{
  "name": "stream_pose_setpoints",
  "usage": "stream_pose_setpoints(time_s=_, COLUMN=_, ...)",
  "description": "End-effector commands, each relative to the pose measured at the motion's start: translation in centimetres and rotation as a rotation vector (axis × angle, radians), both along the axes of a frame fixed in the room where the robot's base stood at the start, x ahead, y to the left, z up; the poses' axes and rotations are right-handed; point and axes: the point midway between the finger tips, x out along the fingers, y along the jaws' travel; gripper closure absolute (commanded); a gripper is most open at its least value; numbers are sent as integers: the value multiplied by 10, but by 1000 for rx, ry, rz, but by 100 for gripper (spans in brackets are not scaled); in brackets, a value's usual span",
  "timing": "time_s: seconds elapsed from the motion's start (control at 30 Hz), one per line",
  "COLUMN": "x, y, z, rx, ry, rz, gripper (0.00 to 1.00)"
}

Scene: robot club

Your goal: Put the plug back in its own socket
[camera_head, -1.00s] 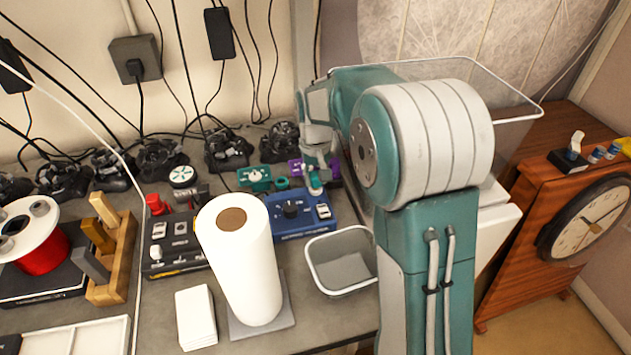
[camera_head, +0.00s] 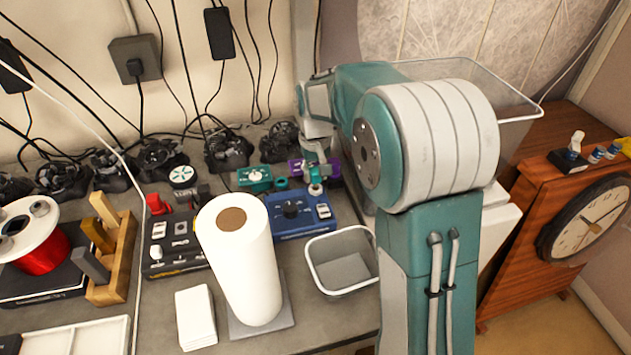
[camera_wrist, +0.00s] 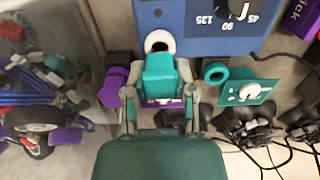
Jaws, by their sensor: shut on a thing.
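My gripper (camera_wrist: 158,85) is shut on a teal block-shaped plug (camera_wrist: 158,72). In the head view my gripper (camera_head: 316,182) is low over the back right of the blue panel box (camera_head: 290,213). A white ring (camera_wrist: 159,42) with a dark opening lies just past the plug; I cannot tell if it belongs to the plug. A teal ring socket (camera_wrist: 214,72) is beside a teal box (camera_wrist: 248,92). A purple ring socket (camera_wrist: 114,86) is on the other side, beside a purple box (camera_wrist: 163,103) that my fingers partly hide.
Free room is small around the sockets.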

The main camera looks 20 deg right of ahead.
Motion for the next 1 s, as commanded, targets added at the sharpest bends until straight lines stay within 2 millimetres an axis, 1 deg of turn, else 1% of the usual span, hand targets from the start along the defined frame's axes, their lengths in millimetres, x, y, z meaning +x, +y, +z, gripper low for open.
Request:
stream_pose_setpoints(time_s=0.17, x=0, y=0, z=2, rx=0, ry=-1, rz=0, gripper=100)
stream_pose_setpoints(time_s=0.8, x=0, y=0, z=29, rx=0, ry=-1, rz=0, gripper=100)
stream_pose_setpoints(time_s=1.0, x=0, y=0, z=35, rx=0, ry=1, rz=0, gripper=100)
